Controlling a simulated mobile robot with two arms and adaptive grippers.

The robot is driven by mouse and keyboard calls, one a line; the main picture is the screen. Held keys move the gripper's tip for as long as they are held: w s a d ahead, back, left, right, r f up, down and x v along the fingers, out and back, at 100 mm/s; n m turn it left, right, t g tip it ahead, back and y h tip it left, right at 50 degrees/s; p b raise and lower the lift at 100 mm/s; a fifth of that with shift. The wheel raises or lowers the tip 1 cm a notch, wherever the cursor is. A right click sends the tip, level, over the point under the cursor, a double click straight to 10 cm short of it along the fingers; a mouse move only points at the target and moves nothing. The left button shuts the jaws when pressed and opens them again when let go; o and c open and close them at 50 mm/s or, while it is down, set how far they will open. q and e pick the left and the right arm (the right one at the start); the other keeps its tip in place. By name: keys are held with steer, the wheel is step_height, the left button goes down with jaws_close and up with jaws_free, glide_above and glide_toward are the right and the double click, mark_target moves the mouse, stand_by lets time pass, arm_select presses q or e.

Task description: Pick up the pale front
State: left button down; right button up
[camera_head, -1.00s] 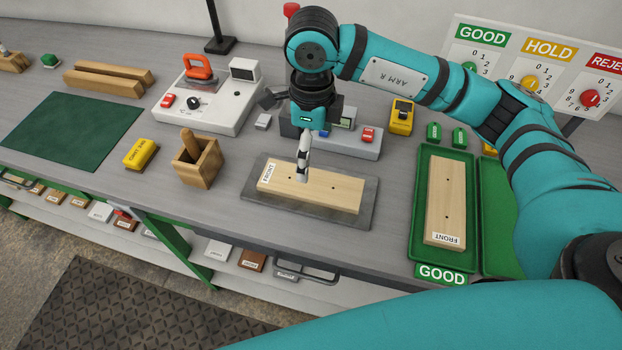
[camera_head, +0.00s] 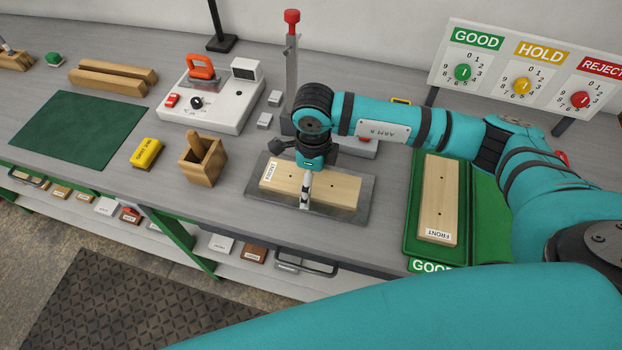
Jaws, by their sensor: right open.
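The far finger is hidden, and I cannot tell whether the gripper touches the wood. A second pale board (camera_head: 438,195), also labelled FRONT, lies in the green GOOD tray (camera_head: 412,234) on the right. My left gripper is not in view.
A wooden holder (camera_head: 203,166) and a yellow block (camera_head: 147,154) stand left of the plate. A grey device with an orange handle (camera_head: 201,67) and a red-topped post (camera_head: 292,60) stand behind. A green mat (camera_head: 75,128) lies clear at left.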

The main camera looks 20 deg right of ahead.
steer(key=shift+c, duration=0.4)
steer(key=c, duration=1.4)
steer(key=shift+w+r+b, duration=0.1)
steer(key=shift+r+b, duration=0.25)
steer(key=shift+r, duration=0.15)
steer(key=shift+s+a+r+b, duration=0.2)
steer(key=shift+s+r+b, duration=0.1)
steer(key=shift+r+b, duration=0.25)
steer(key=shift+s+a+r+b, duration=0.15)
steer(key=shift+s+r+b, duration=0.15)
steer(key=shift+r, duration=0.35)
steer(key=s+a+b, duration=0.1)
steer(key=s+a, duration=0.1)
steer(key=s, duration=0.2)
steer(key=s+a+r+b, duration=0.1)
steer(key=s+a, duration=0.2)
steer(key=s, duration=0.1)
steer(key=s+a+b, duration=0.2)
steer(key=s+a, duration=0.1)
steer(key=s, duration=0.1)
steer(key=shift+s+r, duration=0.2)
steer(key=shift+r, duration=0.15)
